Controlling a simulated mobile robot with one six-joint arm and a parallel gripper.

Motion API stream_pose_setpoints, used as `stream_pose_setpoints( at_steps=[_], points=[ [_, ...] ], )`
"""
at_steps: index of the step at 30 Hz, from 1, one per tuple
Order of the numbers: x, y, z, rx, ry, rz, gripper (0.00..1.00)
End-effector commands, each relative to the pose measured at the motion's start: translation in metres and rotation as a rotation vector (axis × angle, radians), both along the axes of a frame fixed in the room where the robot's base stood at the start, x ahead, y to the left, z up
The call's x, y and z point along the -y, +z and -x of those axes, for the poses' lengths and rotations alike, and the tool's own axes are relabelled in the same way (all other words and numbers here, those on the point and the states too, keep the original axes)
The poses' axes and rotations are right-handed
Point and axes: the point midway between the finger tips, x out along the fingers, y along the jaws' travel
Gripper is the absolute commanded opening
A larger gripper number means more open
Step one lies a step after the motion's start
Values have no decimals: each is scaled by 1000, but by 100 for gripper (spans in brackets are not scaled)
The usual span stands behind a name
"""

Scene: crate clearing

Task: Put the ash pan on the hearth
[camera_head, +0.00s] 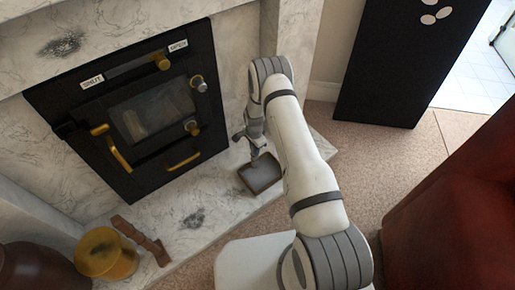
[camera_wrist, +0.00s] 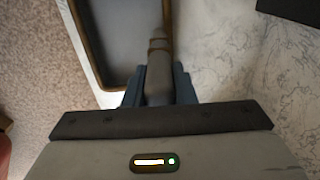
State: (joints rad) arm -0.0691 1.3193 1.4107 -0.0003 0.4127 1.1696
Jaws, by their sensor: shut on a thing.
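The ash pan (camera_head: 262,175) is a shallow dark rectangular tray with a lighter rim, at the right part of the marble hearth (camera_head: 215,197). It also shows in the wrist view (camera_wrist: 90,45), with its handle (camera_wrist: 158,70) running down between the fingers. My gripper (camera_wrist: 158,88) is shut on that handle. In the head view my gripper (camera_head: 256,148) is just behind the pan, partly hidden by my arm. The pan is over or on the hearth near its front edge; I cannot tell whether it touches the stone.
A black stove (camera_head: 135,110) with brass handles and knobs stands behind the hearth. A yellow pot (camera_head: 105,254) and a brown wooden item (camera_head: 143,241) are at the lower left. A dark panel (camera_head: 400,60) and a red armchair (camera_head: 460,200) are at the right, with open carpet (camera_head: 350,160) between.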

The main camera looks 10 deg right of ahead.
Motion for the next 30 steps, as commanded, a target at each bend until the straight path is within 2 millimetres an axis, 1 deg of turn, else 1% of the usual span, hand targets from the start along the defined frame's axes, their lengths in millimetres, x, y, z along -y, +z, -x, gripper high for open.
stream_pose_setpoints(
  at_steps=[4,8,9,16,23,26,29,30],
  points=[
    [0,2,-1,2,1,0,0],
    [0,-3,-1,2,1,0,0],
    [0,-2,-1,1,1,0,26],
    [-1,-1,0,1,1,0,45],
    [-1,-1,0,1,1,0,45],
    [-1,4,-1,1,2,0,45],
    [-1,18,-2,3,2,0,45],
    [-1,26,-1,3,2,0,45]
  ],
)
